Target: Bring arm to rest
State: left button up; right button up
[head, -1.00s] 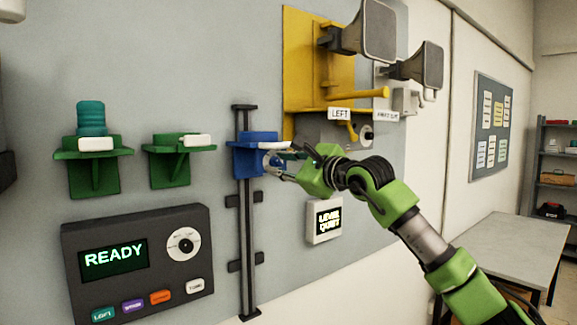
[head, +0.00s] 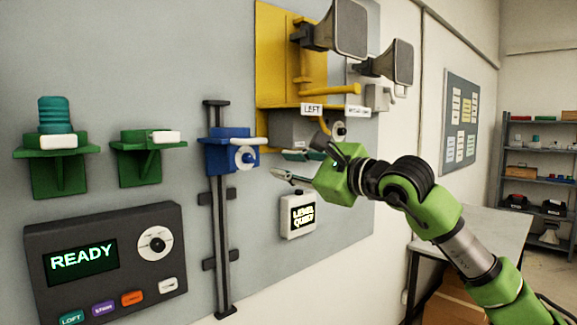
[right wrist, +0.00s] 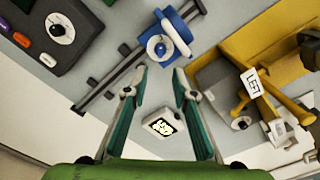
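My right gripper (head: 285,165) is in front of the wall panel, to the right of the blue carriage (head: 230,150) on the vertical rail (head: 221,235). It is apart from the carriage. In the right wrist view its two fingers (right wrist: 158,82) are spread with nothing between them. The blue carriage (right wrist: 168,42) with its white knob and lever shows beyond the fingertips. My right arm (head: 435,210) reaches in from the lower right. My left gripper is not in view.
A yellow bracket (head: 275,60) with grey horns (head: 350,28) is above the gripper. The small level display (head: 298,216) is below it. Green shelves (head: 60,165) and the READY console (head: 105,262) are at left. A table (head: 480,240) stands at right.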

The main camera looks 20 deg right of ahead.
jog(key=shift+f, duration=0.1)
